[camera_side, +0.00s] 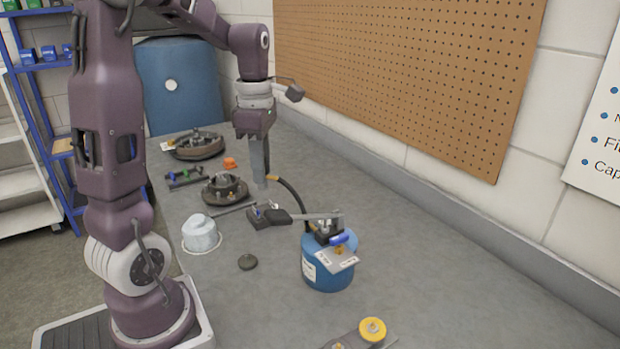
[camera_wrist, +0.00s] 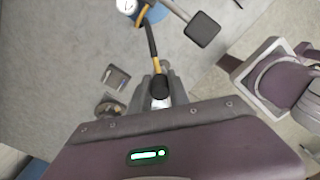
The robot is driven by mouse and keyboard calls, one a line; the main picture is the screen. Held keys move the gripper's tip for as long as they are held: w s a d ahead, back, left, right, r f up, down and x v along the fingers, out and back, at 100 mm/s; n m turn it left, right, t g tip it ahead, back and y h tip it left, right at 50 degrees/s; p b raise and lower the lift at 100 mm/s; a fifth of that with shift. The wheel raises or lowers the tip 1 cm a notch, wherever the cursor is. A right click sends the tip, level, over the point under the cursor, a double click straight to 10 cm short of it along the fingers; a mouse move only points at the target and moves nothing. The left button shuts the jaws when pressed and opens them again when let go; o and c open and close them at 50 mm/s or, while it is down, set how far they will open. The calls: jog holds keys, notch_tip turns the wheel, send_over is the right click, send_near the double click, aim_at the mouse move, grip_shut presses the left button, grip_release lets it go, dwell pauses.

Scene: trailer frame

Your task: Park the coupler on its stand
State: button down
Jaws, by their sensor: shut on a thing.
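My gripper (camera_side: 262,180) hangs above the grey bench with its fingers pointing down. In the wrist view (camera_wrist: 160,92) its fingers are shut on the dark coupler (camera_wrist: 159,86) at the end of a black hose (camera_wrist: 151,42) with yellow ends. The hose (camera_side: 291,190) curves from the fingers to the blue tank (camera_side: 325,268). The fingers mostly hide the coupler in the side view.
A lever with a black pad (camera_wrist: 202,29) reaches out from the tank. Bench right of the tank is clear.

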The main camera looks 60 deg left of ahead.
jog(key=s+a+n, duration=0.2)
jog(key=s+a, duration=0.2)
send_over(247, 255)
notch_tip(247, 255, down, 19)
jog(key=shift+d+f, duration=0.1)
jog(key=shift+f, duration=0.1)
jog(key=shift+f, duration=0.15)
dwell(1.1)
jog(key=shift+f, duration=0.25)
jog(key=shift+f, duration=0.5)
dwell(1.1)
jog(key=c, duration=0.7)
grip_release()
jog(key=shift+c, duration=0.2)
